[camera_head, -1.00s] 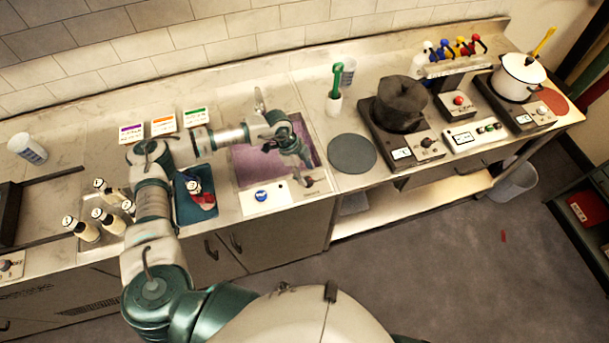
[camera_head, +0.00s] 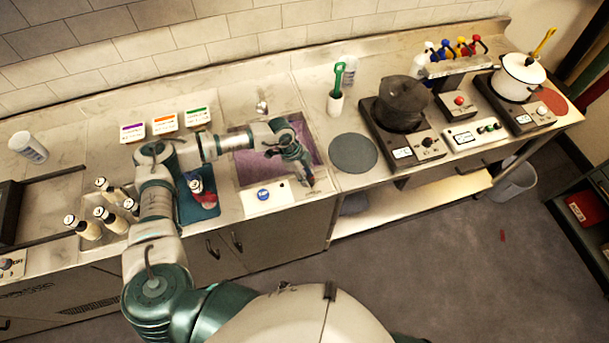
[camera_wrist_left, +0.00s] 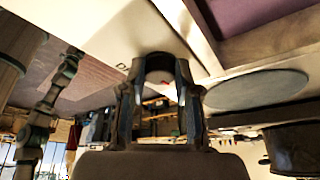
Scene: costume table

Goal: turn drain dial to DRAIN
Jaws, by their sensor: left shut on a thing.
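The drain dial (camera_wrist_left: 160,68) shows as a pale rounded shape between the fingers in the left wrist view. In the head view the gripper largely covers it at the sink's front right corner. My left gripper (camera_head: 304,180) is shut on the dial and points down at the counter's front strip; it also shows in the left wrist view (camera_wrist_left: 160,82). The dial's pointer and the DRAIN marking cannot be read. The sink (camera_head: 246,170) holds purple liquid. A white panel (camera_head: 283,196) with a blue button (camera_head: 263,194) lies left of the gripper. My right gripper is not in view.
A faucet (camera_head: 262,105) stands behind the sink. A grey round mat (camera_head: 353,153) and a white holder with a green-handled tool (camera_head: 337,90) are to the right. Several bottles (camera_head: 103,214) and a blue tray (camera_head: 188,208) are to the left.

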